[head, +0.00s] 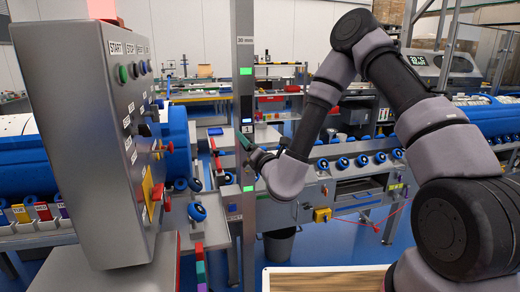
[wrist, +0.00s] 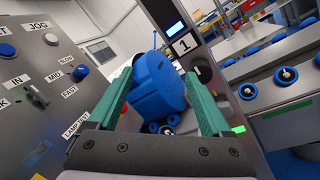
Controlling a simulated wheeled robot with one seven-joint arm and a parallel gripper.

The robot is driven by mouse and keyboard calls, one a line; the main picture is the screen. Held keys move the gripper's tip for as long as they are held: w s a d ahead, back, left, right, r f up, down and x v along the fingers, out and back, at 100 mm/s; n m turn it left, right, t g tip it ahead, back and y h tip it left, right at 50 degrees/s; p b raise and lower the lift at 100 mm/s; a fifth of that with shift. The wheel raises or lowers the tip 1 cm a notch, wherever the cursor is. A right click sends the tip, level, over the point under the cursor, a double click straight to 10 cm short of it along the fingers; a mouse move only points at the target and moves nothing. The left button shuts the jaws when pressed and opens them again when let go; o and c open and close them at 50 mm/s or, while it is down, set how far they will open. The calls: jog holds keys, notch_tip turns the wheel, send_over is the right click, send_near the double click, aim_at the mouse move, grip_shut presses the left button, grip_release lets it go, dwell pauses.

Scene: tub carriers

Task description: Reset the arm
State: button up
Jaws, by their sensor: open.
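My arm reaches up and over from the right in the head view, then bends down to the middle. My gripper (head: 246,146) is beside the grey upright post (head: 245,60), to the right of the grey control box (head: 85,130). In the wrist view my gripper (wrist: 157,75) has its two green fingers spread apart, with nothing clearly held. A blue rounded machine part (wrist: 158,82) shows between and beyond the fingers. How far it lies from the fingertips is hard to tell.
The control panel (wrist: 40,90) with labelled knobs fills the left of the wrist view. A post bears a "1" label (wrist: 184,44) and a small screen. A bench with a row of blue knobs (head: 345,163) runs right. A wooden-topped surface (head: 325,280) lies in front.

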jog(key=s+a+r+n+g+y, duration=0.3)
jog(key=r+n+y, duration=0.45)
jog(key=r, duration=0.35)
jog(key=s+r+n+g+y, duration=0.1)
jog(key=s+r+n+g, duration=0.3)
jog(key=s+n+g, duration=0.45)
jog(key=s+r+n+g+y, duration=0.1)
jog(key=s+r+n+g, duration=0.3)
jog(key=s+n+g, duration=0.5)
jog(key=s+d+f+n+t+h, duration=0.1)
jog(key=s+d+n+h, duration=0.1)
jog(key=d+n+h, duration=0.3)
jog(key=s+d+f+n+t+h, duration=0.1)
jog(key=s+d+f+n+h, duration=0.15)
jog(key=d, duration=0.35)
jog(key=d+r+n+t+h, duration=0.1)
jog(key=d+t+h, duration=0.3)
jog(key=d, duration=0.6)
jog(key=d+r+n+t+h, duration=0.1)
jog(key=d+r+t+h, duration=0.3)
jog(key=d, duration=0.7)
jog(key=shift+w+r+h, duration=0.3)
jog(key=shift+w, duration=0.15)
jog(key=shift+n, duration=0.35)
